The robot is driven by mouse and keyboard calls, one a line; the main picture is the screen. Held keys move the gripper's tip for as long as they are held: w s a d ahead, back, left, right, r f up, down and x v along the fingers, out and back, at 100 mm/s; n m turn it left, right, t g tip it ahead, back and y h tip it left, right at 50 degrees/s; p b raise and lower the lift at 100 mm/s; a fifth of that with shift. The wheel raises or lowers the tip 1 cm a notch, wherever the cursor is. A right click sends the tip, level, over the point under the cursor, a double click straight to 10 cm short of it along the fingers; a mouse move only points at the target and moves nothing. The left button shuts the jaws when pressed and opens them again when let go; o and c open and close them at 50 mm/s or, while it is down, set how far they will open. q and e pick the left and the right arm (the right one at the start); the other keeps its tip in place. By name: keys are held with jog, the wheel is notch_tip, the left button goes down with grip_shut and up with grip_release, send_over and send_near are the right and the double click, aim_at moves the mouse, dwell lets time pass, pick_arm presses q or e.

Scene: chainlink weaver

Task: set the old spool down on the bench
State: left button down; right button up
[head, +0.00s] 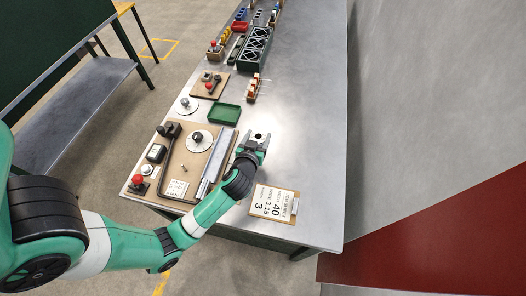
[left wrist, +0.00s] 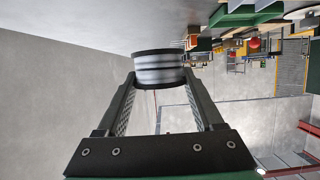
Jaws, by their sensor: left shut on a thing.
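The old spool, silvery-grey with dark rims, is between the fingertips of my left gripper (head: 254,147). In the left wrist view the spool (left wrist: 159,69) shows side-on, with the two fingers of the gripper (left wrist: 160,92) closed against its sides. In the head view only the spool's round end with a dark centre hole (head: 259,136) shows, and the fingers hide part of it. It is over the bare metal bench (head: 306,130), right of the brown board. I cannot tell whether it touches the bench top. My right gripper is not in view.
The brown board (head: 169,191) left of my gripper carries a white disc (head: 199,140), a long metal bar and a red button (head: 137,179). A green tray (head: 224,113) lies beyond it. A job card (head: 274,203) lies near the front edge. The bench's right side is clear.

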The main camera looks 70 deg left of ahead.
aim_at(263, 137)
pick_arm(q)
jog(key=w+a+f, duration=0.1)
jog(key=w+f, duration=0.1)
jog(key=f, duration=0.1)
jog(key=w+a+f+b, duration=0.1)
jog(key=f, duration=0.1)
jog(key=shift+a, duration=0.35)
jog(key=shift+a+f+b, duration=0.1)
jog(key=shift+f+b, duration=0.6)
jog(key=shift+f, duration=1.1)
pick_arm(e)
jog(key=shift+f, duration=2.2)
pick_arm(q)
jog(key=shift+w, duration=0.1)
jog(key=shift+f+b, duration=0.65)
jog(key=shift+b, duration=0.1)
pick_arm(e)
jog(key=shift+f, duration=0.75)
pick_arm(q)
grip_release()
